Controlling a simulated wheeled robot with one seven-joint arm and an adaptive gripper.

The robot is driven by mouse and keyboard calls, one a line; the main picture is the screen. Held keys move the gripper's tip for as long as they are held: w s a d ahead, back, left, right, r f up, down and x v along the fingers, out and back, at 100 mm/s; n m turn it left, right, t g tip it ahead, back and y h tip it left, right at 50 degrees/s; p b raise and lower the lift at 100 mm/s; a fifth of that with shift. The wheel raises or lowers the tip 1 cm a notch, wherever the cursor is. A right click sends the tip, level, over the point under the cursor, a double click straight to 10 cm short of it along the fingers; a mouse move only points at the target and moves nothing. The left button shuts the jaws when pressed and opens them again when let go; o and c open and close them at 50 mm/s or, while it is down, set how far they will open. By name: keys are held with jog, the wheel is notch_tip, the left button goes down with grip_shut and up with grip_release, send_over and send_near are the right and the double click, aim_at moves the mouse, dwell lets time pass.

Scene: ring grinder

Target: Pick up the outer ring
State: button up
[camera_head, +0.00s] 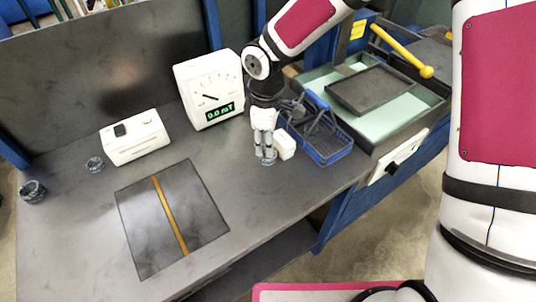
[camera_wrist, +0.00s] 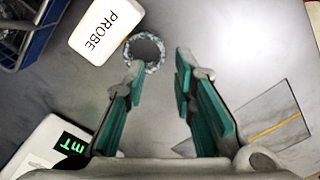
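A grey speckled metal ring (camera_wrist: 128,48) lies flat on the bench in the wrist view, just beyond my fingertips and nearer the left finger. It shows only partly under my gripper in the head view (camera_head: 268,162). My gripper (camera_wrist: 160,68) is open, with its green-padded fingers apart and nothing between them. In the head view my gripper (camera_head: 264,154) points down close above the bench. Two more dark rings, a smaller one (camera_head: 95,164) and a larger one (camera_head: 33,191), lie on the left. I cannot tell which ring is the outer one.
A white probe block (camera_wrist: 106,30) lies close beside the ring, with a blue basket (camera_head: 332,157) past it. A white meter (camera_head: 209,88) reads 0.0 mT. A white box (camera_head: 135,137) and a dark plate with a yellow stripe (camera_head: 172,218) are left. The front bench is clear.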

aim_at(266, 163)
jog(key=shift+w+f, duration=0.1)
jog(key=shift+f, duration=2.85)
jog(key=shift+c, duration=0.3)
grip_shut()
